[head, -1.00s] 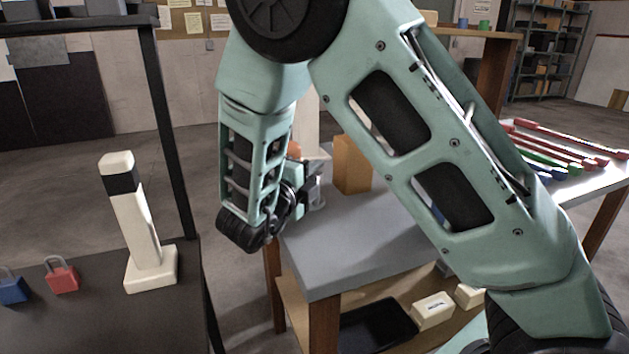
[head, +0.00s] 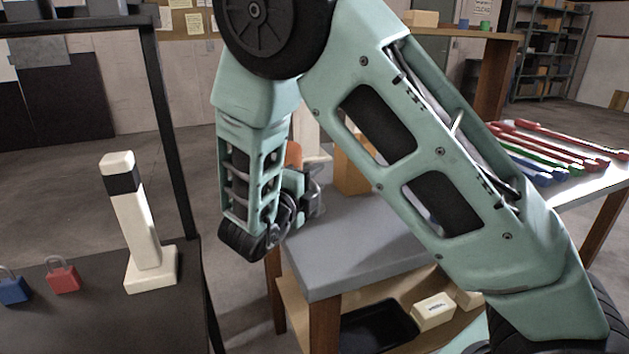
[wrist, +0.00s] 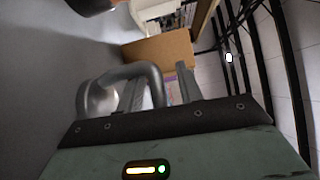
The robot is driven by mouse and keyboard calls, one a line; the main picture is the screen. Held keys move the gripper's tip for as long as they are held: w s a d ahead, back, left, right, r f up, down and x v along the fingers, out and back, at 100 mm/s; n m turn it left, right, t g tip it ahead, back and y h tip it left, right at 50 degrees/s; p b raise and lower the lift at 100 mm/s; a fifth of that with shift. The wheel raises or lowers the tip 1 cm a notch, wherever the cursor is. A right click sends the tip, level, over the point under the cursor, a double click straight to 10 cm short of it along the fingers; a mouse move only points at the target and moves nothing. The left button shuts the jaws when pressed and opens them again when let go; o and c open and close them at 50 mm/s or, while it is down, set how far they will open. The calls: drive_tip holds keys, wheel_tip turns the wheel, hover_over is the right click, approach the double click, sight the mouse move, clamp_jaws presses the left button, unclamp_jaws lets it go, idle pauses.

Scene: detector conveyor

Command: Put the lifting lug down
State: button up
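The lifting lug (wrist: 120,80) is a grey metal piece with a thick, rounded bend, seen close up in the wrist view. One leg of it runs down between the fingers of my gripper (wrist: 160,92), which look closed on it. The fingertips are partly covered by the lug. In the head view my gripper (head: 312,190) is over the far left part of the grey table (head: 350,262). It is small there and partly hidden by my arm, so the lug is hard to make out and its gap to the tabletop cannot be told.
A cardboard-brown box (head: 350,172) stands just beyond my gripper, also in the wrist view (wrist: 160,48). The table's near part is clear. A dark bench at left holds a white post (head: 140,225), a red padlock (head: 63,275) and a blue padlock (head: 13,288).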

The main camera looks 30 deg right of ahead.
drive_tip(key=s+a+f+n+t+y+b, duration=0.1)
drive_tip(key=s+a+n+y, duration=0.1)
drive_tip(key=a+n+y, duration=0.9)
drive_tip(key=s+a+f+n+t+y, duration=0.15)
drive_tip(key=a+n+y, duration=0.55)
drive_tip(key=a, duration=0.9)
drive_tip(key=s+a+n+g+y, duration=0.3)
drive_tip(key=s+n+g, duration=0.3)
drive_tip(key=s+n, duration=0.6)
drive_tip(key=s+d+f+n+g+h, duration=0.1)
drive_tip(key=s+d+n+g+h, duration=0.3)
drive_tip(key=s+d+n, duration=0.4)
drive_tip(key=s+d, duration=0.1)
drive_tip(key=s, duration=0.4)
drive_tip(key=shift+d+f+n, duration=0.2)
drive_tip(key=shift+d+n, duration=0.2)
